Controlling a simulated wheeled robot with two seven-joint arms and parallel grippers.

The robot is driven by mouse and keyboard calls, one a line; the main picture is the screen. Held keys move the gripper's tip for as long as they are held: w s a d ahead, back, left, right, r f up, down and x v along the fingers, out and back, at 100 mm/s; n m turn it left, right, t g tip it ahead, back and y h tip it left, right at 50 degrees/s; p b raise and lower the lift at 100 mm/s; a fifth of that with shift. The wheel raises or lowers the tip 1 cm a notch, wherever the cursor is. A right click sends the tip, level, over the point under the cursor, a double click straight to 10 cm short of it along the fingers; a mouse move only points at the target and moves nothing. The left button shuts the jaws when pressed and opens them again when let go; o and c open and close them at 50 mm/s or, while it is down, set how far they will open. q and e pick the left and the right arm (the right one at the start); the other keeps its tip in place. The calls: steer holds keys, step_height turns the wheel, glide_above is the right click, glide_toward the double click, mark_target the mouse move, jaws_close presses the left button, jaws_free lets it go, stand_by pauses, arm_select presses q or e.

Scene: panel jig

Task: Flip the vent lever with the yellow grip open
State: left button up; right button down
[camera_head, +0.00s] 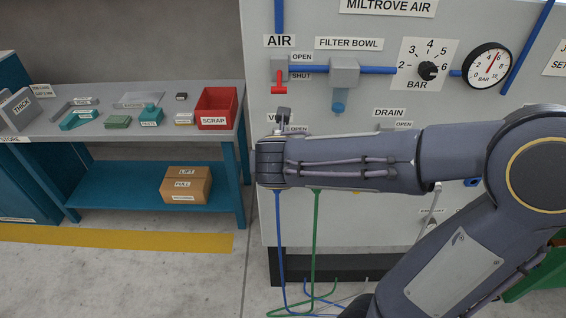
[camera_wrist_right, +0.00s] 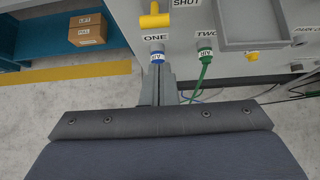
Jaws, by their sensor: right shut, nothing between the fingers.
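A gap shows between the fingers and the grip in that view; the depth is hard to judge. My left gripper is not in view.
Above the vent is the red air lever (camera_head: 279,84), pointing down, with the filter bowl (camera_head: 340,100) beside it. Below are port ONE with a blue hose (camera_wrist_right: 157,57) and port TWO with a green hose (camera_wrist_right: 205,62). A bench (camera_head: 130,140) stands at left.

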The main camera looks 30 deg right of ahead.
steer(key=v, duration=0.5)
steer(key=shift+w+d+r, duration=0.15)
steer(key=shift+w+r, duration=0.2)
steer(key=shift+w, duration=0.05)
